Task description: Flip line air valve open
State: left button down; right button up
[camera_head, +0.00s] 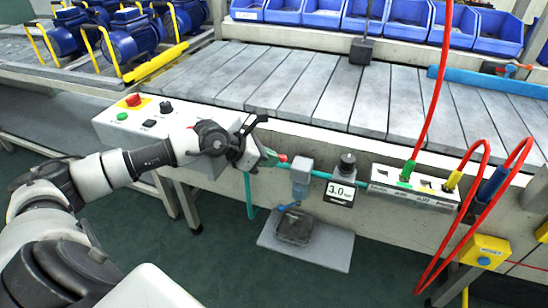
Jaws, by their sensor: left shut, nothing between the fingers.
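The line air valve sits on the teal air pipe along the front of the conveyor. A small red part (283,158), seemingly its handle end, shows just right of my left gripper. The rest of the valve is largely hidden behind the gripper, so I cannot tell its handle position. My left gripper (262,138) is shut and empty, close to the valve. I cannot tell whether it touches it. The teal pipe (248,195) drops below the gripper. My right gripper is not in view.
A control box (118,128) with red and green buttons is left of the gripper. Right of the valve are a grey filter unit (302,176), a regulator with a 3.0 display (340,191) and a manifold (415,187) with red hoses. A tray (305,242) sits below.

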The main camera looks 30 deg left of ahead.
pick_arm(q)
jog(key=shift+w+d, duration=0.4)
jog(key=shift+w, duration=0.3)
jog(key=shift+s+a+f, duration=0.1)
jog(key=shift+s, duration=0.1)
